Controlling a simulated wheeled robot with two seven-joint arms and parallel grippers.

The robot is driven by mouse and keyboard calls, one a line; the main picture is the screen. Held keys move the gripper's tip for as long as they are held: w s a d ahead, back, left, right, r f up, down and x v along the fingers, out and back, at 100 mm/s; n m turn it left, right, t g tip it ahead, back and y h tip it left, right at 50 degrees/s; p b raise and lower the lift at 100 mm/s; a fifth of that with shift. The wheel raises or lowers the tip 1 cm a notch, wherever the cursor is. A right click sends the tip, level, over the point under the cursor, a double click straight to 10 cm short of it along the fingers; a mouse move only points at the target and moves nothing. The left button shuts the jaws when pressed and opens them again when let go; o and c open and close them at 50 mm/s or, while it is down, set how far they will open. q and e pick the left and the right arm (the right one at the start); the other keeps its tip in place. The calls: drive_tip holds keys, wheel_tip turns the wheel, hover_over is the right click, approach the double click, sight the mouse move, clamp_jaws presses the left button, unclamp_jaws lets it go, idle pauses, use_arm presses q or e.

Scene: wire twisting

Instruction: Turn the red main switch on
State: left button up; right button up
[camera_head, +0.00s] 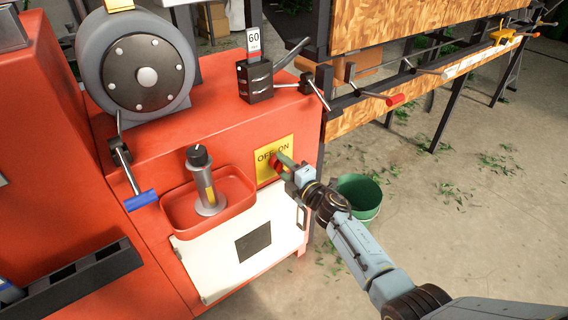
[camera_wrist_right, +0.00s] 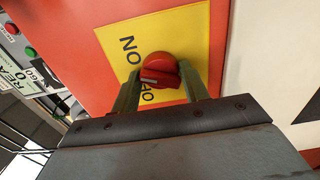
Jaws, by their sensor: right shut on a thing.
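The red main switch (camera_wrist_right: 160,70) is a round knob with a raised grip, on a yellow plate (camera_wrist_right: 113,38) lettered OFF and ON. In the head view the yellow plate (camera_head: 270,147) is on the front of the red machine, and the switch (camera_head: 276,163) is partly hidden by my gripper. My right gripper (camera_head: 283,164) reaches the plate from the right. In the wrist view its two green fingers (camera_wrist_right: 160,85) stand on either side of the knob, shut on it. My left gripper is not in view.
A blue-handled lever (camera_head: 141,200) is farther left. A green bucket (camera_head: 359,197) stands on the floor behind my right arm.

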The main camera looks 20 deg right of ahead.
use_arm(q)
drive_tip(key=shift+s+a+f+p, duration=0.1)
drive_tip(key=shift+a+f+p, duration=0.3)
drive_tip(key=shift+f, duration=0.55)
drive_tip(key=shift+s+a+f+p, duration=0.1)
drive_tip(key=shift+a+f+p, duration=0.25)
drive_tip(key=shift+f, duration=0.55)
use_arm(e)
drive_tip(key=shift+m, duration=2.1)
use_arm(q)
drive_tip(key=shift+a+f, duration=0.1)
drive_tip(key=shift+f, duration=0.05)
use_arm(e)
drive_tip(key=o, duration=0.9)
drive_tip(key=shift+s, duration=0.1)
drive_tip(key=shift+s+d, duration=0.15)
drive_tip(key=shift+s, duration=0.1)
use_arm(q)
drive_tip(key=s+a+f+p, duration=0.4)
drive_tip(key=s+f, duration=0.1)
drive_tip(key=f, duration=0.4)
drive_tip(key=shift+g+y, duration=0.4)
use_arm(e)
drive_tip(key=v, duration=1.2)
drive_tip(key=shift+s+d, duration=0.1)
drive_tip(key=shift+s, duration=0.2)
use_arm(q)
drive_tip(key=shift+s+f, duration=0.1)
